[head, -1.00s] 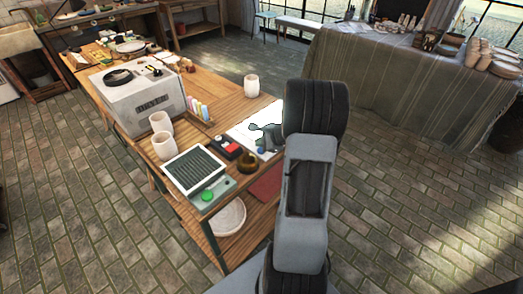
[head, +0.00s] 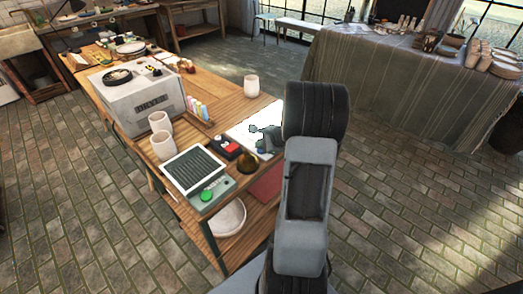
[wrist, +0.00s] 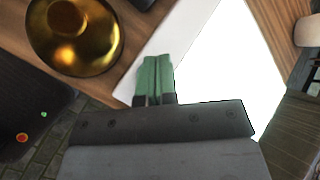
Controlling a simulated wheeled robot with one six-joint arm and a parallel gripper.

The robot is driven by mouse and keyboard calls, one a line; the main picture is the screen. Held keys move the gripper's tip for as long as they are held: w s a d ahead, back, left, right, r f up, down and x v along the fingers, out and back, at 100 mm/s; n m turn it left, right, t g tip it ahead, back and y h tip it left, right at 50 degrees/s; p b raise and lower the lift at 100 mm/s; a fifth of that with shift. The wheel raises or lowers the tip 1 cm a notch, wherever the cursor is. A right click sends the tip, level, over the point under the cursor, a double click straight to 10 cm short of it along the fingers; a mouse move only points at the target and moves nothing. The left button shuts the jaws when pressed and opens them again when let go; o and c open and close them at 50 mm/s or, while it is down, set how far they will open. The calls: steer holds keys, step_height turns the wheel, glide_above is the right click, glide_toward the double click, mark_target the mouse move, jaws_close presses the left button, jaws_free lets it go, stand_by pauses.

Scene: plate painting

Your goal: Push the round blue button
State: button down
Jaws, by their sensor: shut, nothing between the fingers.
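I cannot make out a round blue button in either view. My gripper (wrist: 157,82) has green fingertips that are closed together with nothing between them. In the wrist view it is over the edge of a white sheet, beside a round brass dome (wrist: 75,35). In the head view my gripper (head: 262,148) shows small at the right end of the wooden bench, partly covered by my arm. The dome (head: 247,161) is just left of it there. A round green button (head: 207,195) sits on the front of a grey device with a dark ribbed top.
A dark box with red on top (head: 226,146) lies left of the dome. A white dryer (head: 140,108), two cups in front of it and a lone cup (head: 251,87) stand on the bench (head: 225,95). A cloth-covered table (head: 390,85) stands behind at right.

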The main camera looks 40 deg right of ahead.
mark_target(261, 151)
steer(key=shift+f+b, duration=0.3)
steer(key=shift+b, duration=0.05)
steer(key=shift+r, duration=0.15)
stand_by(0.3)
steer(key=shift+r+p, duration=0.65)
steer(key=shift+r, duration=0.15)
step_height(261, 151, up, 6)
steer(key=p, duration=0.4)
steer(key=shift+p, duration=0.3)
stand_by(0.3)
